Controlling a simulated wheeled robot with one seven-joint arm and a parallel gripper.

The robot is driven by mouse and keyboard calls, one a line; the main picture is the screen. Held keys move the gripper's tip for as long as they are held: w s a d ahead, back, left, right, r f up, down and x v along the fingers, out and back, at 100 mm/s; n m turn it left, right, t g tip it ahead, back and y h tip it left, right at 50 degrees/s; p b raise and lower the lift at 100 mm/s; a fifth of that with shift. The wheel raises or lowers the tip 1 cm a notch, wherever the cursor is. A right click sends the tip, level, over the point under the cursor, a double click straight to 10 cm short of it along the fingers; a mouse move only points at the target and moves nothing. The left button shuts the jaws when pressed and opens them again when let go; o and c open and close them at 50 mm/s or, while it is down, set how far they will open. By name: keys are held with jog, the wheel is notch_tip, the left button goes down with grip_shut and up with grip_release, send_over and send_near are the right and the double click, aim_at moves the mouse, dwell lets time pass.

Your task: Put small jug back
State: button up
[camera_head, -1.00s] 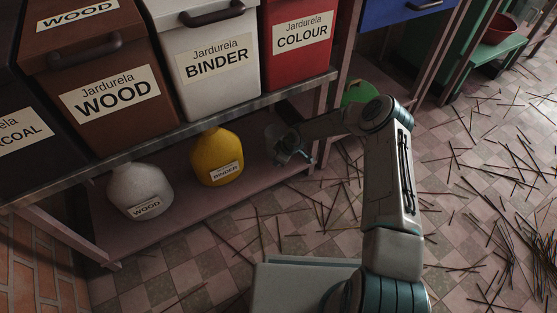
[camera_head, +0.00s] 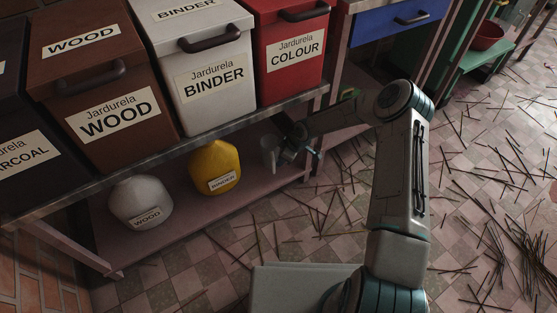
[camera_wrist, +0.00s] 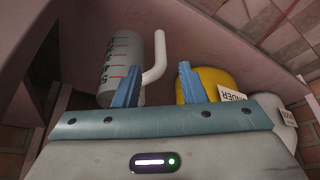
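The small jug (camera_head: 268,152) is a translucent cup with red measuring marks and a pale handle. It appears to stand upright on the lower shelf, right of the yellow binder jug. In the wrist view the jug (camera_wrist: 118,62) is at upper left, with its handle extending toward the space between my fingers. My gripper (camera_head: 292,150) is just right of the jug in the head view. Its two blue fingers (camera_wrist: 159,86) are spread wide, with no visible grip on the handle. The jug's contact with the shelf is hard to see.
The yellow binder jug (camera_head: 215,168) and white wood jug (camera_head: 140,200) stand on the lower shelf (camera_head: 185,220). Above are the brown wood bin (camera_head: 105,85), white binder bin (camera_head: 195,70) and red colour bin (camera_head: 290,50). The upper shelf edge runs close above my gripper. Sticks litter the floor.

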jog(key=s+d+r+m+h, duration=0.2)
jog(key=s+d+r, duration=0.2)
jog(key=r, duration=0.5)
jog(key=s+d+r+m+h, duration=0.1)
jog(key=s+d+r+m, duration=0.1)
jog(key=s+d+r, duration=0.5)
jog(key=s+d+r+m+h, duration=0.2)
jog(key=r, duration=0.9)
jog(key=s+d+r+m, duration=0.1)
jog(key=s+r+m, duration=0.2)
jog(key=s, duration=0.7)
jog(key=s+d+r+m, duration=0.1)
jog(key=s+r+m, duration=0.3)
jog(key=s+r, duration=0.4)
jog(key=shift+s+d+m+g+y, duration=0.3)
jog(key=shift+s+d+y, duration=0.1)
jog(key=shift+s, duration=0.7)
